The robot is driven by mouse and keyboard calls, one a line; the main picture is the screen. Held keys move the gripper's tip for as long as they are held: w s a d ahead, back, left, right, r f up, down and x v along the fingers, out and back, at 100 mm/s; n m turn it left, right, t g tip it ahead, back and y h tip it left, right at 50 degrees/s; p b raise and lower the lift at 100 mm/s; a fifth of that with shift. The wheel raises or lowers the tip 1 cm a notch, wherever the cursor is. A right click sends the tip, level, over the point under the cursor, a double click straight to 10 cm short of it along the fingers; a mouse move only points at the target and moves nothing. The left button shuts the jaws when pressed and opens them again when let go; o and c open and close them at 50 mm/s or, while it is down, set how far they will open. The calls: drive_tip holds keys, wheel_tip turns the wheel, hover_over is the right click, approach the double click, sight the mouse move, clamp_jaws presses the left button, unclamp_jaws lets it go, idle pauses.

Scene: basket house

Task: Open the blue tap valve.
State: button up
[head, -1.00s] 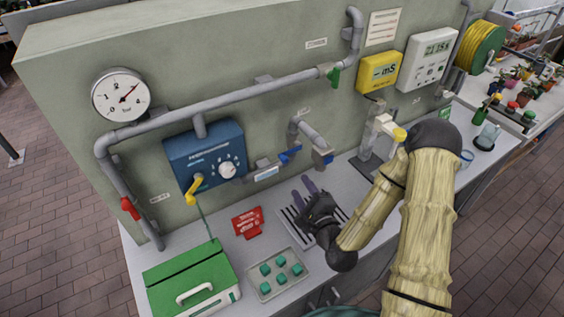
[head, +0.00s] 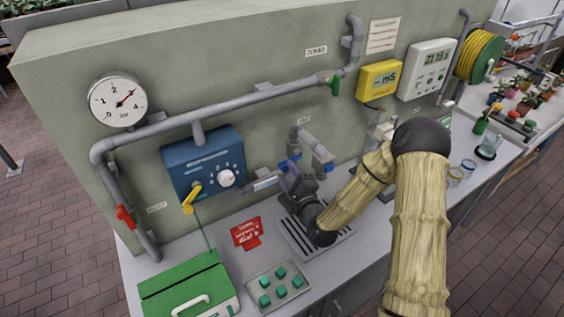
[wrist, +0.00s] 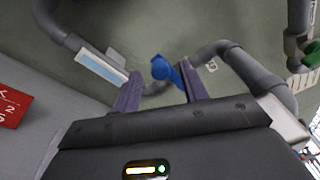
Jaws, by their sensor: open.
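The blue tap valve (head: 287,164) is a small blue lever on the grey pipe low on the wall panel. In the wrist view its blue handle (wrist: 166,71) shows just beyond and between my two purple fingertips. My gripper (head: 293,178) is open, right in front of the valve and partly covering it in the head view. In the wrist view the gripper (wrist: 160,78) has nothing clamped between its fingers. I cannot tell whether a finger touches the handle.
A grey spout pipe (head: 313,145) curves out beside the valve. A blue control box (head: 203,160) with a yellow lever (head: 191,197) is to the left. Below are a drain grate (head: 292,237), a red sign (head: 246,232), a tray of green blocks (head: 293,299) and a green case (head: 172,284).

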sight(285, 171)
drive_tip(key=p+x, duration=0.1)
drive_tip(key=x, duration=0.4)
